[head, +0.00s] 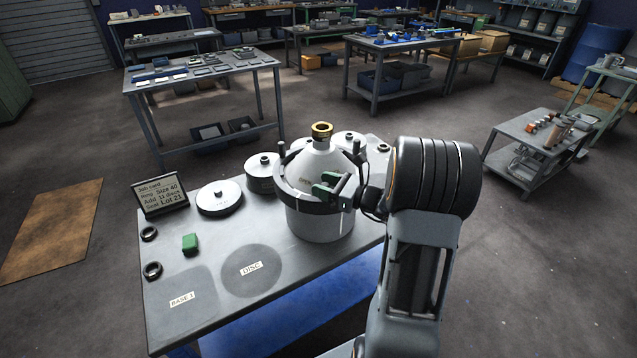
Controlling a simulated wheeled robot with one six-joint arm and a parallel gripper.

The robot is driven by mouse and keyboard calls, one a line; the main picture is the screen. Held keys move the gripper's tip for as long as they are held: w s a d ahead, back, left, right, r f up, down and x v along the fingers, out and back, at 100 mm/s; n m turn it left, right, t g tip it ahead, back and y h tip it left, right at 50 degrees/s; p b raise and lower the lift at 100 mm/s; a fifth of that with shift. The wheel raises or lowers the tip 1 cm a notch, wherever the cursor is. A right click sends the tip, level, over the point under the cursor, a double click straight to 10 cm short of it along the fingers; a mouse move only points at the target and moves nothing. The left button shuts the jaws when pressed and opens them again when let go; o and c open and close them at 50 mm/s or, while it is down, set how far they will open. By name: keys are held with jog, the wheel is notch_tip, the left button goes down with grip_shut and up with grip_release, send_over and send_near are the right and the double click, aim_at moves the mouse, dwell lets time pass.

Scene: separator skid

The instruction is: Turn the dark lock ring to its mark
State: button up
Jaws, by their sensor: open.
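The dark lock ring (293,203) sits around the pale grey, dome-topped bowl (318,225), which stands upright on the bench. Dark upright lugs rise from the ring at its left and right sides. The arm and gripper hide the ring's right front part. The ring's mark is too small or hidden to make out.
The pads labelled BASE 1 and DISC (251,275) are bare. Other tables stand behind.

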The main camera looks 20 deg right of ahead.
jog(key=shift+x, duration=0.85)
jog(key=shift+c, duration=0.3)
grip_shut()
